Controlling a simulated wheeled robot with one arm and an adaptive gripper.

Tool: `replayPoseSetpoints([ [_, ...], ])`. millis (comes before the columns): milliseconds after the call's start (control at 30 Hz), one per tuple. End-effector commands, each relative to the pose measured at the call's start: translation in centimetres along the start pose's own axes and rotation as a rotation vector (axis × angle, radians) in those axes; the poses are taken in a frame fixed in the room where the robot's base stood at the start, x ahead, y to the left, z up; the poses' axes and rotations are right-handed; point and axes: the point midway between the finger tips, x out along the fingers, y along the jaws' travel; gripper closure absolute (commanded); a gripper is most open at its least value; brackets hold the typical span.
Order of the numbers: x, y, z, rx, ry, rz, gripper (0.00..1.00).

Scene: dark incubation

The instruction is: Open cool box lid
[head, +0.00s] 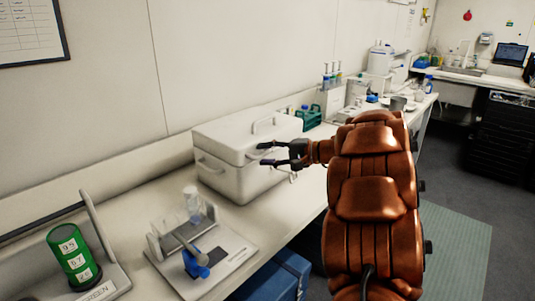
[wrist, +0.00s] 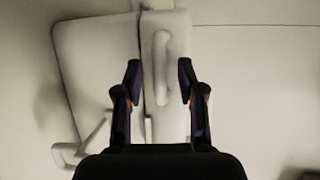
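The cool box (head: 238,180) is a white box on the bench against the wall, with its lid (head: 225,135) down. A handle (head: 264,122) stands on the lid top, and another handle shows on its left side. My gripper (head: 266,153) is at the box's right front, its fingers pointing left. In the wrist view, the open fingers (wrist: 160,85) reach to either side of a pale handle (wrist: 162,68) on the box (wrist: 95,65). Nothing shows between the fingertips except this surface behind them. I cannot tell whether the fingers touch it.
A stand with a clear vessel (head: 193,205) and a blue-knobbed device sits left of the box. A green cylinder (head: 72,258) stands farther left. A green rack (head: 308,117) and lab equipment stand behind right. A blue bin (head: 278,277) is below the bench edge.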

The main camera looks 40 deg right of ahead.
Motion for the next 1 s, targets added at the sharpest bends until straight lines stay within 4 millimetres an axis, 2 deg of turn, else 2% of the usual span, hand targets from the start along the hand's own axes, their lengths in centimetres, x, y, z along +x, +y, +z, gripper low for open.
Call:
replayPoseSetpoints([
  [200, 0.01, 0.02, 0.01, 0.000, 0.000, 0.000, 0.62],
  [567, 0.00, 0.04, 0.01, 0.001, 0.000, 0.000, 0.99],
  [1000, 0.00, 0.03, 0.02, 0.001, 0.000, 0.001, 1.00],
])
